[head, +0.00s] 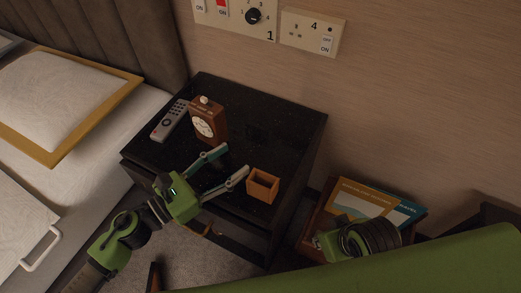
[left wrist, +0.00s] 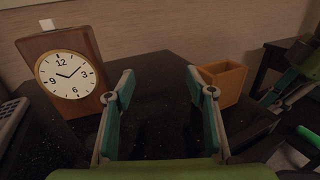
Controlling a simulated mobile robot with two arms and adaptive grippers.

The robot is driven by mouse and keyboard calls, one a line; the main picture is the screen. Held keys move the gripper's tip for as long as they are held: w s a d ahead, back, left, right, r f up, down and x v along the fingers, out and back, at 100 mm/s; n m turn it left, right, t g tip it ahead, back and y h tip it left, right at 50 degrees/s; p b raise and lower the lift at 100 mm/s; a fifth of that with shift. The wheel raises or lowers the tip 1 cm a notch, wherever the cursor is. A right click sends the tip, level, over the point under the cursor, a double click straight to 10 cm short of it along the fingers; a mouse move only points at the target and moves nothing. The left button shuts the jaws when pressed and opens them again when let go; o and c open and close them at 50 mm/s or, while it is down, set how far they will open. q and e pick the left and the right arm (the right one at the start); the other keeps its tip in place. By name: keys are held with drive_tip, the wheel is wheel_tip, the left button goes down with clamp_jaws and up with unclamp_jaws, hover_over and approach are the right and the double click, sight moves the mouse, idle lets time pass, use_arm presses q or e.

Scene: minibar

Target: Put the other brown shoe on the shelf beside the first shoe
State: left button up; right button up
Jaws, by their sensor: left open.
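No shoe can be made out for certain in either view. A small brown upright piece (head: 155,276) shows at the bottom edge of the head view, too cut off to name. My left gripper (head: 232,162) is open and empty above the black bedside cabinet (head: 262,118), between the clock and the small wooden box. Its two spread fingers also show in the left wrist view (left wrist: 161,88), with only the dark top between them. My right arm's green and black end (head: 365,240) is at the lower right, over a crate; its fingers are not clear. The shelf cannot be identified surely.
On the cabinet are a grey remote (head: 170,121), a wooden clock (head: 208,124) and an open orange-brown box (head: 263,186) close to my left fingers. A crate with books (head: 365,197) stands to the right. A bed (head: 60,105) borders the left. The cabinet's back right is clear.

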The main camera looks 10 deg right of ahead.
use_arm(q)
drive_tip(key=v, duration=1.1)
drive_tip(key=shift+a+b, duration=0.3)
drive_tip(key=shift+b, duration=0.15)
drive_tip(key=shift+o, duration=1.3)
drive_tip(key=shift+s+a, duration=0.45)
